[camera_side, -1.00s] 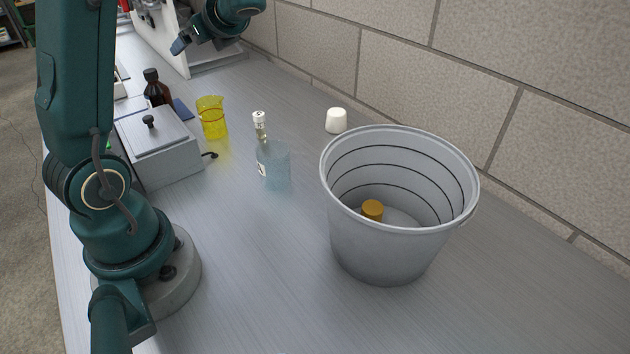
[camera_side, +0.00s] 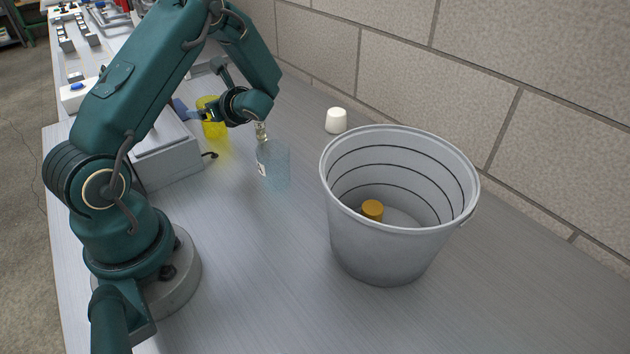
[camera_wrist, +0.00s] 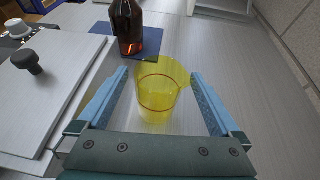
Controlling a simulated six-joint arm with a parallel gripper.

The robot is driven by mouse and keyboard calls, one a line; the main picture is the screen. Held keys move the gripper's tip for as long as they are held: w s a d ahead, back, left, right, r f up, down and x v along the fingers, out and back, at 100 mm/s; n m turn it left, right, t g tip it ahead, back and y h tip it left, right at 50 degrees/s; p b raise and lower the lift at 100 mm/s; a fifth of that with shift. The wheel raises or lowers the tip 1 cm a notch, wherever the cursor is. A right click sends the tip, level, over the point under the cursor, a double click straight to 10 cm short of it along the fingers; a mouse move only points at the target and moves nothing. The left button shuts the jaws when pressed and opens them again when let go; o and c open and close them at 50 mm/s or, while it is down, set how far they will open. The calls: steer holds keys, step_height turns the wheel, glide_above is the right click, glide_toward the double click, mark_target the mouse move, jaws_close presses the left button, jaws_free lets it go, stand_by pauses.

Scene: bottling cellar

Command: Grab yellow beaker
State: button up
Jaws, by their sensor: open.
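The yellow beaker (camera_side: 214,130) is see-through and stands upright on the grey bench, partly hidden behind my gripper in the side view. In the wrist view the yellow beaker (camera_wrist: 158,92) lies between my two fingers. My gripper (camera_wrist: 163,90) is open, with one blue-lined finger to the left and one to the right of the beaker. In the side view my gripper (camera_side: 190,112) is low at the beaker's upper part.
A grey box (camera_side: 166,158) is on the left. A brown bottle (camera_wrist: 128,27) stands beyond on a blue mat (camera_wrist: 150,46). A large grey bucket (camera_side: 385,250) stands at right.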

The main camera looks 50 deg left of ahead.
steer(key=shift+x, duration=2)
steer(key=c, duration=1.4)
steer(key=shift+r, duration=0.15)
